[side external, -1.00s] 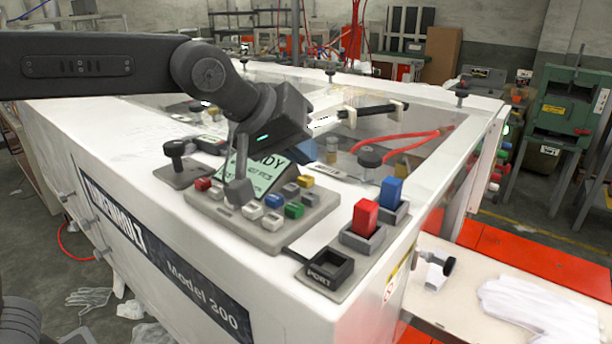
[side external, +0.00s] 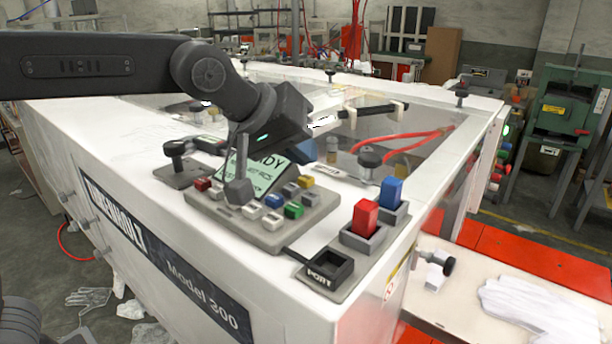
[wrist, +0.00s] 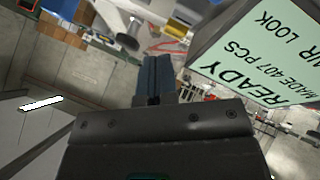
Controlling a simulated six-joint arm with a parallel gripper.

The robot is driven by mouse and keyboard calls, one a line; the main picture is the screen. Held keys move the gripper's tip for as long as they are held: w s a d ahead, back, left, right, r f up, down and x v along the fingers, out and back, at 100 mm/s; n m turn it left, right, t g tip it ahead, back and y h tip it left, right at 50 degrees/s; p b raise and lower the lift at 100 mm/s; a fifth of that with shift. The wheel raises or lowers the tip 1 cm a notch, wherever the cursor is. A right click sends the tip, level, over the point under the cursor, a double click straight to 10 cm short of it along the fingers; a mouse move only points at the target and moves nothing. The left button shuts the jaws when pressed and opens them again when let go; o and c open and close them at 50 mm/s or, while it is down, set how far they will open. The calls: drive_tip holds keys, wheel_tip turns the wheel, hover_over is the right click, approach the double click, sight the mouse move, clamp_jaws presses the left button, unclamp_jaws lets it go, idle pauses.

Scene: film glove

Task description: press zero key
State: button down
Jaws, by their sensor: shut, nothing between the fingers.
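The keypad (side external: 244,238) is a grey slab on top of the white machine, with several small coloured keys: red (side external: 203,184), blue (side external: 274,201), green (side external: 294,210), yellow (side external: 305,182), and white and grey ones. I cannot read any label, so I cannot tell which key is zero.
Black knobs stand nearby.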

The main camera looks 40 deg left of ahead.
sight(302, 176)
drive_tip(key=shift+f, duration=0.15)
drive_tip(key=shift+f, duration=0.25)
drive_tip(key=shift+f, duration=0.6)
idle(1.1)
drive_tip(key=shift+r, duration=0.95)
drive_tip(key=shift+r, duration=2.5)
